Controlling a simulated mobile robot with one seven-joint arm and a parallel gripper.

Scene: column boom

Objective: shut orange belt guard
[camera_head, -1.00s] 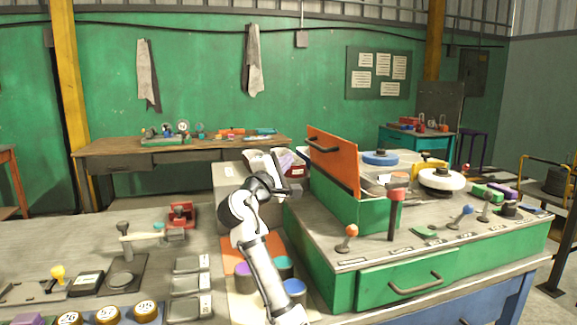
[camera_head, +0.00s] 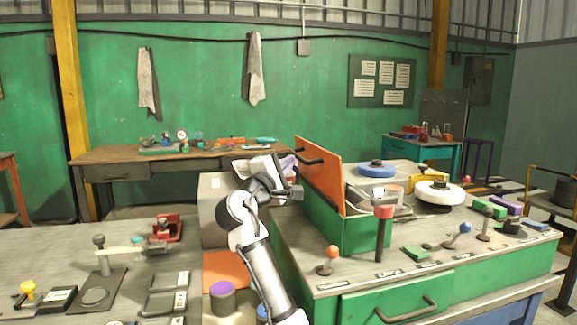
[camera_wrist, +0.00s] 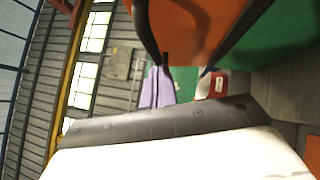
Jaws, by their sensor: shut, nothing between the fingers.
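The orange belt guard (camera_head: 322,176) stands raised and open, as an upright panel along the left edge of a green housing (camera_head: 362,232). A dark bar handle (camera_head: 309,156) is on its upper left face. My gripper (camera_head: 294,192) is shut and empty, at the left of the guard and below the handle in the picture; I cannot tell whether it touches the panel. In the wrist view, the guard's orange face (camera_wrist: 190,28) fills the top middle with dark bars in front of it. The fingertips are not clear there.
A red-topped post (camera_head: 383,228) and an orange-knobbed lever (camera_head: 328,260) stand in front of the housing. A white wheel (camera_head: 439,192) and a blue wheel (camera_head: 376,170) sit to its right. A grey box (camera_head: 213,213) is left of my arm.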

